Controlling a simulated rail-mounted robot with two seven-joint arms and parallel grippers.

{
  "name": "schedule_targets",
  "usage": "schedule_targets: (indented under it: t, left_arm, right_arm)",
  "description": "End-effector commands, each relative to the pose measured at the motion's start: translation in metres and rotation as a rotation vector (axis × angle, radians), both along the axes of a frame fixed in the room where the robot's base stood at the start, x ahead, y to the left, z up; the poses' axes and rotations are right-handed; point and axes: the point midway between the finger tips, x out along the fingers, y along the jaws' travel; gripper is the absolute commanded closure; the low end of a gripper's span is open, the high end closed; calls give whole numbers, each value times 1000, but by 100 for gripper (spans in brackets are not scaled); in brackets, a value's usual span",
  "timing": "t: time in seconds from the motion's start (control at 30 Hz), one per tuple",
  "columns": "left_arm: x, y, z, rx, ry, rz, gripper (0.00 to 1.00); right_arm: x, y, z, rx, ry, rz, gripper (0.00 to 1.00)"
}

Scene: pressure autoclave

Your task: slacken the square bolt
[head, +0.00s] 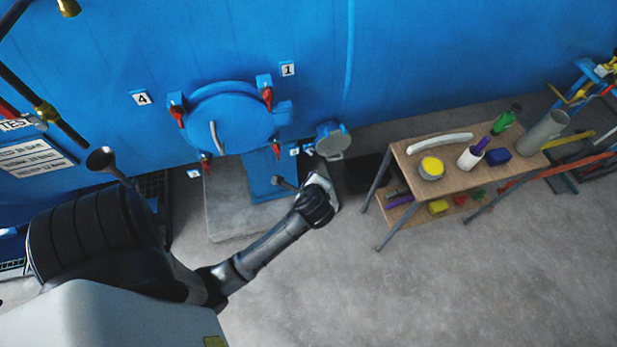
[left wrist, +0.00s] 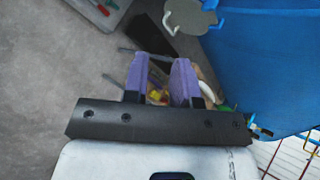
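The blue round hatch (head: 235,115) of the autoclave has red-handled clamps around its rim, among them one at upper left (head: 178,115) and one at upper right (head: 267,97). I cannot make out which part is the square bolt. My left gripper (head: 325,186) is low in front of the hatch, right of its lower edge, its fingers mostly hidden in the head view. In the left wrist view its two purple fingers (left wrist: 162,82) stand apart with nothing between them; the background shows through the gap. My right gripper is in neither view.
A small grey round cover (head: 333,143) sits right of the hatch; it also shows in the left wrist view (left wrist: 190,14). A wooden bench (head: 410,165) with cups, tools and blocks stands to the right. The floor in front (head: 400,290) is clear.

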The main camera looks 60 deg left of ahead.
Motion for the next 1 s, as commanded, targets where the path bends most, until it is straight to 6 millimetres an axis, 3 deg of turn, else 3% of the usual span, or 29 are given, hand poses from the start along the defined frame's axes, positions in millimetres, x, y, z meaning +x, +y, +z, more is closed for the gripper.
schedule_targets:
  t: [0.03,0.3,1.0]
  left_arm:
    - [-4,-3,11,-26,-19,12,74]
    - [-17,-16,25,-133,-93,67,74]
    - [-21,-20,28,-167,-113,85,74]
  right_arm:
    - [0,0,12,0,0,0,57]
    - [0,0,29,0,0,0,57]
    - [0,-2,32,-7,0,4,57]
